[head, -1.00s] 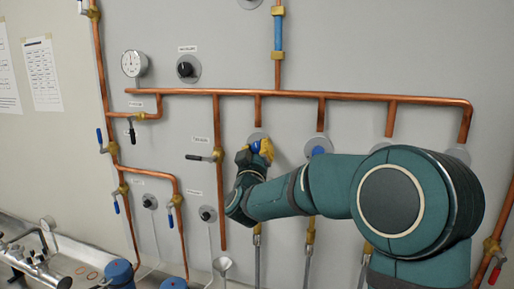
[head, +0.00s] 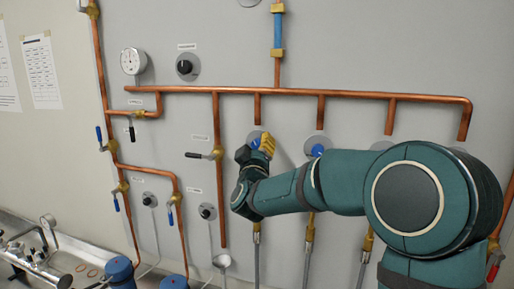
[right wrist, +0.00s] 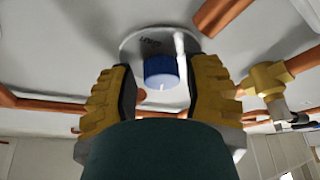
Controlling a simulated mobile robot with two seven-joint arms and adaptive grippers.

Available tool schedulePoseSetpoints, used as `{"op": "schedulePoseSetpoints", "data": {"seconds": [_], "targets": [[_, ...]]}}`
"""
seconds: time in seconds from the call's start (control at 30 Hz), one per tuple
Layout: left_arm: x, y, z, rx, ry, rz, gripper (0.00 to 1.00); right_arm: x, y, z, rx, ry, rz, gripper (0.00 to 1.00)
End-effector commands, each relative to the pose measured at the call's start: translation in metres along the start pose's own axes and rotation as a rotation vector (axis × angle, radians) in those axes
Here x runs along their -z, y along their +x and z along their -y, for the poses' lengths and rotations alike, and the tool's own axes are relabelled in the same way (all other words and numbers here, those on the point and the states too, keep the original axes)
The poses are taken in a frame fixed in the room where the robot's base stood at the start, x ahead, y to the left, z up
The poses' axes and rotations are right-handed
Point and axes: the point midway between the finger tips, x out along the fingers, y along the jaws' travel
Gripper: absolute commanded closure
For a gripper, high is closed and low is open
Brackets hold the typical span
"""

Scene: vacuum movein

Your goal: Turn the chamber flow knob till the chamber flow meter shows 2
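My right gripper (head: 262,146) is at the wall panel, in front of a blue knob (head: 254,144) below the copper manifold. In the right wrist view, the gripper's yellow-padded fingers (right wrist: 160,72) are apart, one on each side of the blue knob (right wrist: 161,70). A gap shows between the knob and the fingers. The knob sits on a round pale plate with a label too blurred to read and a white mark. Another blue knob (head: 318,150) is to the right. A white dial gauge (head: 133,61) is at upper left; its reading is unclear. I cannot tell which meter is the chamber flow meter. My left gripper is not in view.
A black knob (head: 184,67) sits right of the gauge. A copper manifold (head: 300,93) runs above my right gripper. A valve with a dark handle (head: 205,155) is close on its left. My right arm covers the panel's lower right.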

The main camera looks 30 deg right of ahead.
Motion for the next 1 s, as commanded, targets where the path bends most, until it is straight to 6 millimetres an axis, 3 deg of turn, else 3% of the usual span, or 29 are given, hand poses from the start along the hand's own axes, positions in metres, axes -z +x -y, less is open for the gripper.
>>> {"op": "schedulePoseSetpoints", "data": {"seconds": [0.47,1.0], "targets": [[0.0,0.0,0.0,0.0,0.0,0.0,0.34,-0.001,-0.009,0.002,0.005,0.0,0.003,0.34],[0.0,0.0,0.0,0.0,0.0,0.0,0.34,0.0,-0.105,0.001,0.004,0.001,0.002,0.34]]}}
